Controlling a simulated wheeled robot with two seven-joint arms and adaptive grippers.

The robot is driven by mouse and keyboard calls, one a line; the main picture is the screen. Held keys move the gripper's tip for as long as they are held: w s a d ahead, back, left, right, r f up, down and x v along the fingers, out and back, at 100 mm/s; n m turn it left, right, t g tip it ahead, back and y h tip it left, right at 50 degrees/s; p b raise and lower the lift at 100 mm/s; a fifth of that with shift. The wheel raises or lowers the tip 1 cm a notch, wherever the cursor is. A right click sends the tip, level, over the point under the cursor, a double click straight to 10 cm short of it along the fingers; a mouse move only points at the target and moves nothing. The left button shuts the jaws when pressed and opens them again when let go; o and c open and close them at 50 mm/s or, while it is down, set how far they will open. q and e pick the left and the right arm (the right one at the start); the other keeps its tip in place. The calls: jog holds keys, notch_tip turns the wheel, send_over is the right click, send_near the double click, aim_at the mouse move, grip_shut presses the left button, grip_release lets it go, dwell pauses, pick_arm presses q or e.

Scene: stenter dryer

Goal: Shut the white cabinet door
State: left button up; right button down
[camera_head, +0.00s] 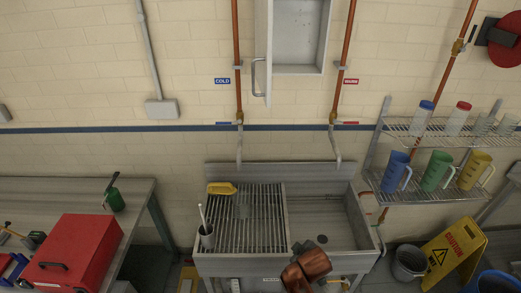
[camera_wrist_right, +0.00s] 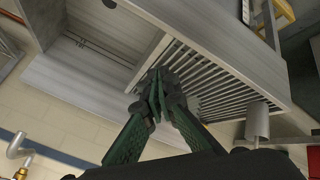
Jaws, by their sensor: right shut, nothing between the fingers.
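The white cabinet (camera_head: 297,36) hangs on the wall at the top centre of the head view, its upper part cut off by the frame. Its door (camera_head: 264,45) stands open, swung out at the cabinet's left side and seen nearly edge-on. A grey bar handle (camera_head: 255,77) is on the door. In the right wrist view my right gripper (camera_wrist_right: 156,88) is shut and empty, with the sink and its slatted rack behind it. It is apart from the door. In the head view my copper-coloured arm shows at the bottom. My left gripper is not in view.
A steel sink (camera_head: 345,208) with a slatted rack (camera_head: 262,232) stands below the cabinet. Copper pipes (camera_head: 237,45) run down the wall on both sides of the cabinet. A wire shelf (camera_head: 440,138) with jugs is at right, and a red toolbox (camera_head: 75,250) is on the left table.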

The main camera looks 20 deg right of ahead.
jog(key=w+a+r+n+t+h, duration=0.1)
jog(key=w+a+r+n+t, duration=0.3)
jog(key=r, duration=0.6)
jog(key=w+a+r+m+g, duration=0.1)
jog(key=w+a+r, duration=0.1)
jog(key=w+r, duration=0.6)
jog(key=w+a+r+n+t+h, duration=0.1)
jog(key=w+a+r+n+t, duration=0.15)
jog(key=r, duration=1.05)
jog(key=s+a+r+n+t+h, duration=0.1)
jog(key=s+a+r, duration=0.15)
jog(key=r, duration=0.75)
jog(key=s+a+r+t+h, duration=0.1)
jog(key=a+r, duration=0.2)
jog(key=r, duration=0.6)
jog(key=s+a+r+n+t+h, duration=0.1)
jog(key=a+r+t, duration=0.15)
jog(key=r, duration=0.75)
jog(key=w+d+p, duration=0.4)
jog(key=w+d, duration=0.3)
jog(key=w, duration=0.1)
jog(key=shift+w+r+g, duration=0.2)
jog(key=shift+g, duration=0.2)
jog(key=shift+d, duration=0.2)
